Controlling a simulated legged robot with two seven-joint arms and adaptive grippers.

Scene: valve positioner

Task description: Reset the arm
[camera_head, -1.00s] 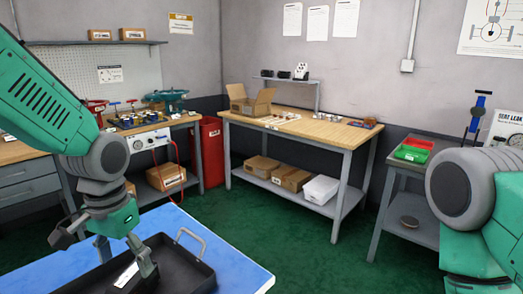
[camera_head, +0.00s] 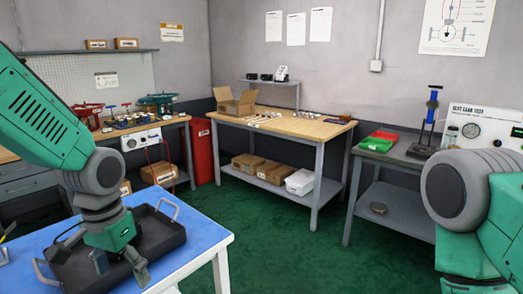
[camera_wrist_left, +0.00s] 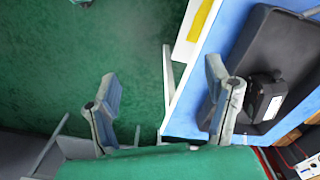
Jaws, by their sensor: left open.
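My left gripper (camera_head: 98,266) is open and empty at the lower left of the head view, in front of and over the black tray (camera_head: 165,228). In the left wrist view its two fingers (camera_wrist_left: 162,75) are wide apart, with green floor and the blue table edge showing between them. A black device with a white label (camera_wrist_left: 268,98) sits in the black tray (camera_wrist_left: 262,45), just beyond the right finger. In the head view my gripper largely hides that device. My right gripper is out of view; only part of my right arm shows at the right edge.
The tray lies on a blue-topped table (camera_head: 205,232). Green floor (camera_head: 275,235) is open beyond it. A wooden workbench (camera_head: 300,128) with an open carton (camera_head: 236,103) stands behind. A grey bench (camera_head: 400,152) with red and green bins and a gauge panel stands at the right.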

